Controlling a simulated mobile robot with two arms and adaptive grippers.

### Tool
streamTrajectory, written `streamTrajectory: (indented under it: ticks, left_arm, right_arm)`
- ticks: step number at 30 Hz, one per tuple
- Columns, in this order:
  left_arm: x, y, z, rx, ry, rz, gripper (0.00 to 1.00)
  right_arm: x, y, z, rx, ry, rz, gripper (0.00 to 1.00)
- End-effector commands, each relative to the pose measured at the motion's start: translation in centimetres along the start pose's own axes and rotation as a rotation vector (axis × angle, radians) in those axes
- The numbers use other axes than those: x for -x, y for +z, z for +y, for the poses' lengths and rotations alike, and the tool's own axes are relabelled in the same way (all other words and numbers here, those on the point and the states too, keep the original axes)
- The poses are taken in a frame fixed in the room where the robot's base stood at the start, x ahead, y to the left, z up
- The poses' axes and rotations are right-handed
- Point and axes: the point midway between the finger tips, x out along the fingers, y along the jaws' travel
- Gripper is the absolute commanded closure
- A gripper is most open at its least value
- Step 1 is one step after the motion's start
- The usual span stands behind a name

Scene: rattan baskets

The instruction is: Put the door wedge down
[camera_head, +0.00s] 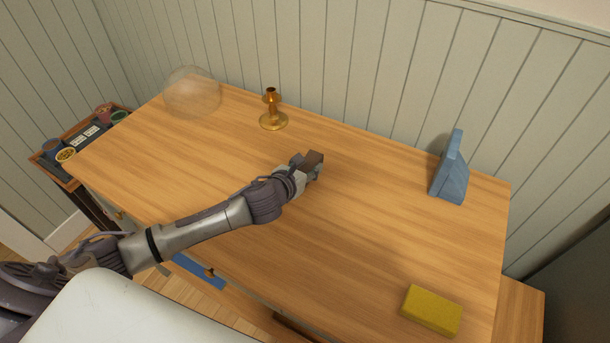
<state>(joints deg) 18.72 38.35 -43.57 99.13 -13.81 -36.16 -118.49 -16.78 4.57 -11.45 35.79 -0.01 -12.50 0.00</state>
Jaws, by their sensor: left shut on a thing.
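My left gripper (305,170) reaches over the middle of the wooden table and is shut on a small dark brown block, which I take to be the door wedge (314,157). Only the top and part of one side of the wedge show; the fingers and wrist hide the rest. The wedge is over the tabletop, but I cannot tell whether it touches the wood. My right gripper is not in view.
A brass candlestick (272,112) and a clear glass dome (193,92) stand at the back left of the table (380,240). A blue angled stand (450,172) is at the right, a yellow block (431,311) at the front right. The wood around my gripper is clear.

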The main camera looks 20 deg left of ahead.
Motion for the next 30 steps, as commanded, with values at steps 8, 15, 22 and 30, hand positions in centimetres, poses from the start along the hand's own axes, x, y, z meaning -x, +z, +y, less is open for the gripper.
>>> streamTrajectory:
  ticks: [8,15,22,30]
  left_arm:
    - [-1.2,-2.8,0.4,0.003,0.0,0.003,0.93]
    - [-1.7,-3.9,0.5,0.0,0.0,-0.001,0.93]
    - [-1.8,-4.1,0.5,-0.001,0.0,-0.001,0.93]
    - [-1.8,-4.2,0.5,0.0,0.0,0.0,0.32]
  right_arm:
    - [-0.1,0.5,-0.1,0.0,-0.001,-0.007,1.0]
    - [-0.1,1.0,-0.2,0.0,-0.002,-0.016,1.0]
    - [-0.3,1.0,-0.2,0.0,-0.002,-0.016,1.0]
    - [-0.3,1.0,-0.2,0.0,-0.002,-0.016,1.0]
